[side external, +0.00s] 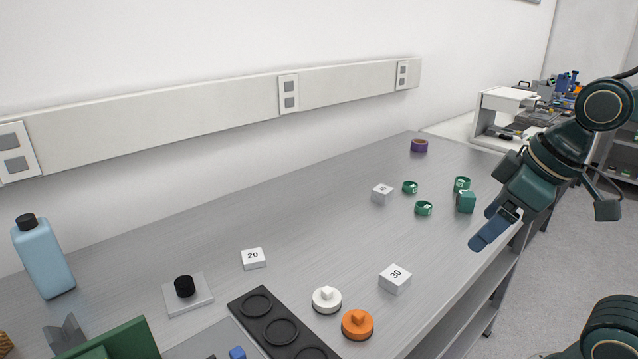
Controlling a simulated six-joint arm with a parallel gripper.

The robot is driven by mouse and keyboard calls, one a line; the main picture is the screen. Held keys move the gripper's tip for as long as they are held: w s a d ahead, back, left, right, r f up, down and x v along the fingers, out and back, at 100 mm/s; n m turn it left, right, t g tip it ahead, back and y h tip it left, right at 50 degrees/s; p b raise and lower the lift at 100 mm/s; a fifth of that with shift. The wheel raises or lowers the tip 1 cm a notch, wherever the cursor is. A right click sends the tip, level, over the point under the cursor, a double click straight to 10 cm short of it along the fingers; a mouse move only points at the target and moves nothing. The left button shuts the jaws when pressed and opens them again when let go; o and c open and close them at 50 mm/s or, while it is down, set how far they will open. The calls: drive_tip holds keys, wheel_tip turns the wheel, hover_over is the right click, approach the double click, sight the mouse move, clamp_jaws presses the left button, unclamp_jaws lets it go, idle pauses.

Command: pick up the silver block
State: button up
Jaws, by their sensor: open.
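Three pale silver-white blocks lie apart on the grey bench. One marked 30 (395,279) is near the front edge, a flatter one marked 20 (253,258) is left of the middle, and one with a mark too small to read (382,193) is farther back. I cannot tell which one is the silver block. My gripper (490,231) is open and empty, above the bench's right front edge. It is right of and above the 30 block in the picture, touching none of the blocks. One finger partly hides the other.
Several green rings (424,208) and a green cube (466,202) lie left of my gripper. A white knobbed disc (326,299), an orange knobbed disc (357,324) and a black tray with round recesses (243,301) are at the front. A blue bottle (44,260) stands far left.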

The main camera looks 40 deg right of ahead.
drive_tip(key=w+d+f+n+g+y, duration=0.2)
drive_tip(key=w+d+f+n, duration=0.2)
drive_tip(key=w+n, duration=0.4)
drive_tip(key=w+d+f+n+g+y, duration=0.2)
drive_tip(key=w+d+f+n, duration=0.2)
drive_tip(key=w+n, duration=0.4)
drive_tip(key=shift+f+g, duration=0.15)
drive_tip(key=shift+g, duration=0.25)
hover_over(397, 273)
drive_tip(key=d, duration=0.2)
drive_tip(key=shift+w+d+f, duration=0.1)
drive_tip(key=shift+f, duration=1.9)
drive_tip(key=shift+w+d+f, duration=0.1)
drive_tip(key=shift+f, duration=1.9)
drive_tip(key=shift+s+x, duration=0.2)
drive_tip(key=shift+x, duration=2.35)
drive_tip(key=shift+a, duration=0.15)
